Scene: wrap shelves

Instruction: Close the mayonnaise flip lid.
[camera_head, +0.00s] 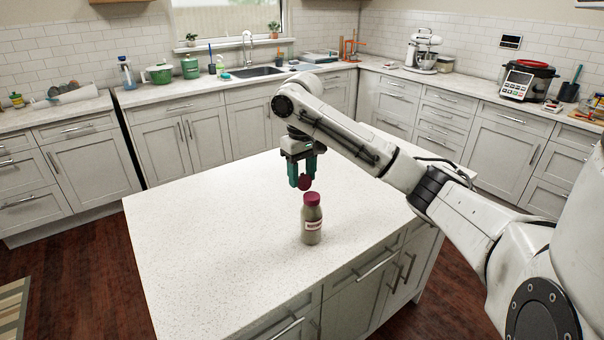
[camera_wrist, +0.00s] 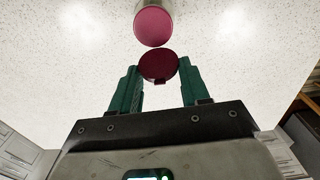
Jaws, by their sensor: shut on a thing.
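The mayonnaise bottle (camera_head: 312,224) stands upright on the island top, with a beige body, a pale label and a dark red cap (camera_head: 312,198). Its round dark red flip lid (camera_head: 304,184) is open and stands up behind the cap. In the wrist view, the cap top (camera_wrist: 153,26) is a pink-red disc at the upper middle, and the lid (camera_wrist: 158,64) is a darker disc just below it. My gripper (camera_head: 302,181) has green fingers and reaches down just behind the bottle. Its fingers are shut on the lid, one on each side. The hinge is not clearly visible.
The white speckled island top (camera_head: 215,245) is otherwise clear around the bottle. Counters with a sink (camera_head: 258,72), a stand mixer (camera_head: 424,50) and a red cooker (camera_head: 530,78) line the walls, well away from my gripper.

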